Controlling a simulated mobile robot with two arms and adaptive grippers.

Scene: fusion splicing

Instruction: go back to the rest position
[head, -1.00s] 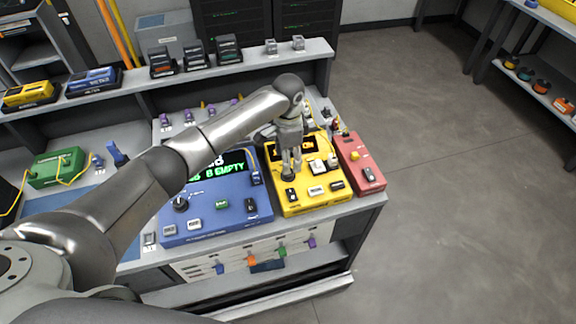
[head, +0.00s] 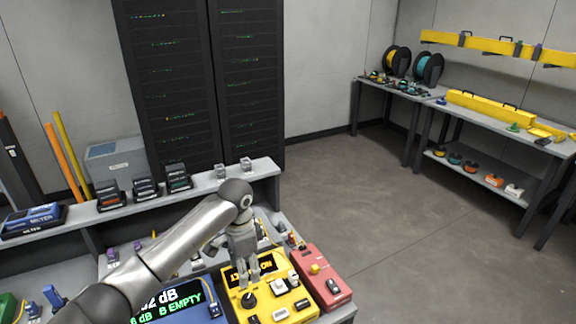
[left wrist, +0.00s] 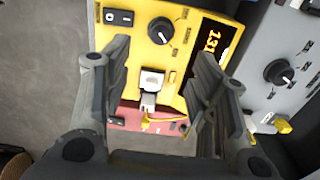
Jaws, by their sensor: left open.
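My left gripper (head: 249,284) is over the yellow device (head: 271,308) on the bench in the head view, its fingers pointing down. In the left wrist view my left gripper (left wrist: 160,85) is open, its two fingers apart. Between them show a white block with a connector (left wrist: 151,88) and a yellow cable on the yellow device (left wrist: 190,20). A black knob (left wrist: 160,30) and a lit orange display (left wrist: 212,50) are on the same device. Nothing is seen held. My right gripper is not in view.
A red device (head: 322,283) stands right of the yellow one, and a blue device with a green display (head: 172,308) stands left. A raised shelf (head: 200,190) runs behind them. Black server racks (head: 205,80) stand at the back. The floor (head: 400,220) to the right is clear.

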